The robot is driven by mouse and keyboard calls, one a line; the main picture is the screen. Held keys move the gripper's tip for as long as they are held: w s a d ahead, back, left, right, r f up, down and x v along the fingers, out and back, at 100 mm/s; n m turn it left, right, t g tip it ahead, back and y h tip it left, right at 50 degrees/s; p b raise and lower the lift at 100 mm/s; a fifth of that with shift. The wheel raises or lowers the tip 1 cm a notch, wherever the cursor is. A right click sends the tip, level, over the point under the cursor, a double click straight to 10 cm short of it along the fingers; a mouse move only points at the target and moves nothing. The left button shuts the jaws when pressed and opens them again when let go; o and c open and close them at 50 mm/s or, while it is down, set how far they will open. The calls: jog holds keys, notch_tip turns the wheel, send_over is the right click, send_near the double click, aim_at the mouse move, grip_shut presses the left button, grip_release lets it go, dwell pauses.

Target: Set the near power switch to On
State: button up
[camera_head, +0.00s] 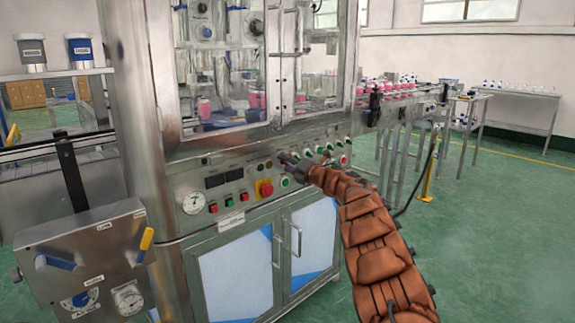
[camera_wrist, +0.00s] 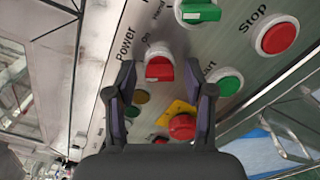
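In the wrist view, a red rotary knob (camera_wrist: 160,69) on a white ring sits on the metal panel beside the printed words "Power" and "On". Its bar lies roughly crosswise in the picture. My gripper (camera_wrist: 160,78) is open, with one dark finger on each side of the knob. I cannot tell whether a finger touches it. In the head view, my gripper (camera_head: 290,163) is at the machine's front panel, and it and my arm hide part of the controls there.
The wrist view shows a green knob (camera_wrist: 199,11), a red Stop button (camera_wrist: 277,38), a green button (camera_wrist: 225,80) and a red emergency button (camera_wrist: 182,126) close by. The head view shows cabinet door handles (camera_head: 277,250) below and a grey control box (camera_head: 85,262) at left.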

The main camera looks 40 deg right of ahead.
grip_shut()
jog(key=shift+r+m+p, duration=0.1)
jog(key=shift+m+p, duration=0.3)
jog(key=shift+p, duration=0.1)
jog(key=shift+a+p, duration=0.15)
jog(key=shift+p, duration=0.15)
jog(key=m+p, duration=1.1)
jog(key=p, duration=0.2)
jog(key=shift+p, duration=0.3)
